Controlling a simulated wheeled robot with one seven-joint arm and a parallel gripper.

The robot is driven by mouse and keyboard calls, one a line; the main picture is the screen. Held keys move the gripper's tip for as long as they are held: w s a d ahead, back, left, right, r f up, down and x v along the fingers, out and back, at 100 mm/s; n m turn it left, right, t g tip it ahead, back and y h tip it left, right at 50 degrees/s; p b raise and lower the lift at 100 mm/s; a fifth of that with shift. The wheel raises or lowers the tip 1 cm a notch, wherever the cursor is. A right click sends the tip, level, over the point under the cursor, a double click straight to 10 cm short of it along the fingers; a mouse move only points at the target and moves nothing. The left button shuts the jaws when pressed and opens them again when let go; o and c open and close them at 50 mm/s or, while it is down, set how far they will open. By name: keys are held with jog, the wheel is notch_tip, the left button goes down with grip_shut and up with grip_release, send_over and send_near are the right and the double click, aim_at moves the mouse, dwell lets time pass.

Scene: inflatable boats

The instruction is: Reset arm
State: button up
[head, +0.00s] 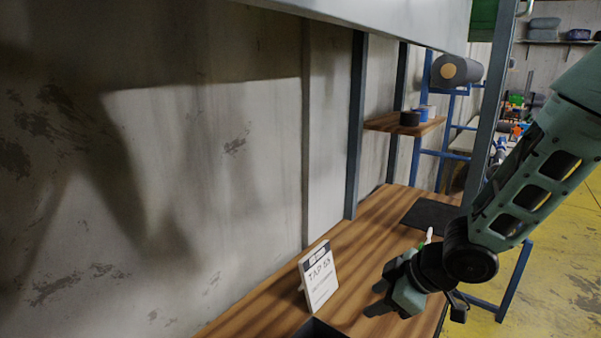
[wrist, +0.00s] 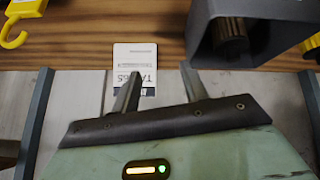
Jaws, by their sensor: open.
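My gripper (head: 380,298) is at the end of my green arm, over the wooden bench (head: 376,222) in the head view. In the wrist view the two fingers of my gripper (wrist: 160,88) stand apart with nothing between them. A white sign reading "TAP 55" (head: 319,277) stands on the bench, left of the gripper and apart from it. The sign also shows in the wrist view (wrist: 135,62), beyond the left finger, which overlaps it in the picture.
A dark open box (wrist: 243,63) stands at the upper right of the wrist view, with a dark ribbed object inside. A yellow hook (wrist: 17,32) is at upper left. A black mat (head: 432,215) lies on the bench's far end. A concrete wall (head: 150,170) rises behind the bench.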

jog(key=s+r+m+g+h+b, duration=0.1)
jog(key=s+r+m+g+h, duration=0.1)
jog(key=s, duration=1)
jog(key=s+a+r+m+g+h, duration=0.1)
jog(key=s+r+m+g+h, duration=0.1)
jog(key=s, duration=1)
notch_tip(320, 180, up, 3)
jog(key=shift+f+m+g+h+b, duration=0.2)
jog(key=shift+m+g+h+b, duration=0.15)
jog(key=shift+m+h, duration=0.2)
jog(key=shift+s+a, duration=0.1)
